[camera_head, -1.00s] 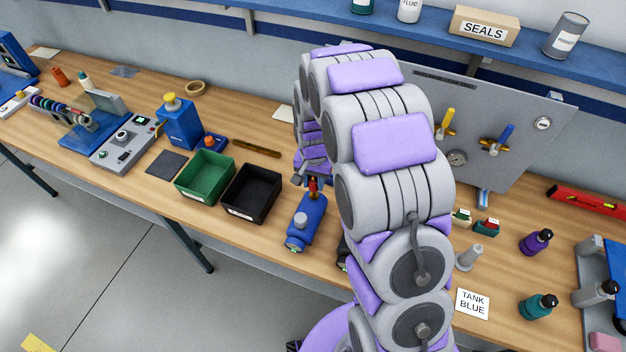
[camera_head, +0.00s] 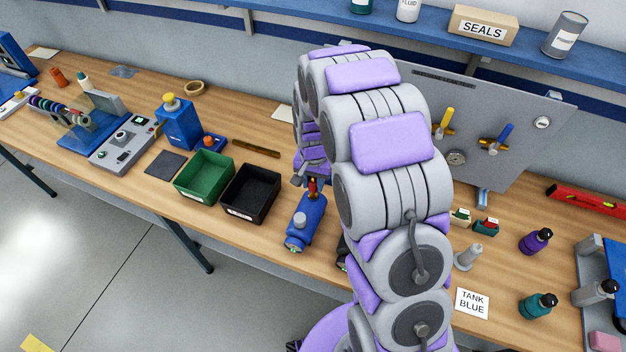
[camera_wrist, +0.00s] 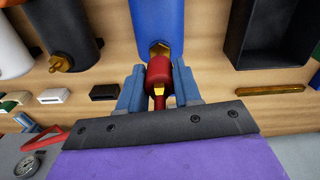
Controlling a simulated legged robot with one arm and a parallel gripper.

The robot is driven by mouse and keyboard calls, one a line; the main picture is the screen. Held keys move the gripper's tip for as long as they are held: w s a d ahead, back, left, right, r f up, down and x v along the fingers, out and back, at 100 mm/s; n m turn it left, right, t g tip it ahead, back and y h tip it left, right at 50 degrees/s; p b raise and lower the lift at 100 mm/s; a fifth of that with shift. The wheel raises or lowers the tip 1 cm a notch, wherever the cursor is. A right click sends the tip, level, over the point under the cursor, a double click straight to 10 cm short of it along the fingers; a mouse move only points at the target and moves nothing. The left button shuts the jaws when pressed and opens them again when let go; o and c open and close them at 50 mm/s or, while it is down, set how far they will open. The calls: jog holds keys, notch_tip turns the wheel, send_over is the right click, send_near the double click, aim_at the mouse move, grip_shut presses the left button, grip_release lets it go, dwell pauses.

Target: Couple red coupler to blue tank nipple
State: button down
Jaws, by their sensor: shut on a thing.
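The blue tank (camera_head: 306,222) lies on its side on the bench, right of the black bin. In the wrist view the blue tank (camera_wrist: 158,18) is at top centre, its brass nipple (camera_wrist: 159,50) facing my gripper. My gripper (camera_wrist: 157,82) is shut on the red coupler (camera_wrist: 158,70), one finger on each side, with brass showing at the coupler's near end. The coupler is in line with the nipple, its far end right at it; I cannot tell whether it is seated. In the head view the red coupler (camera_head: 313,186) shows at the tank's back end, and my arm hides much of the gripper.
A black bin (camera_head: 232,210) and a green bin (camera_head: 203,196) stand left of the tank. A dark tank (camera_wrist: 62,30) with a brass nipple lies left of the blue one in the wrist view. The "TANK BLUE" card (camera_head: 472,303) lies on the right.

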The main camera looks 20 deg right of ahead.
jog(key=shift+f, duration=1.2)
jog(key=c, duration=0.7)
grip_release()
jog(key=shift+r, duration=0.1)
notch_tip(320, 180, up, 17)
jog(key=shift+r, duration=0.1)
jog(key=s+f+n+g+b, duration=0.1)
jog(key=s+f+n+b, duration=0.2)
jog(key=s, duration=3.1)
jog(key=n+b, duration=0.3)
jog(key=b, duration=0.2)
jog(key=shift+f+g, duration=0.15)
jog(key=shift+g, duration=0.25)
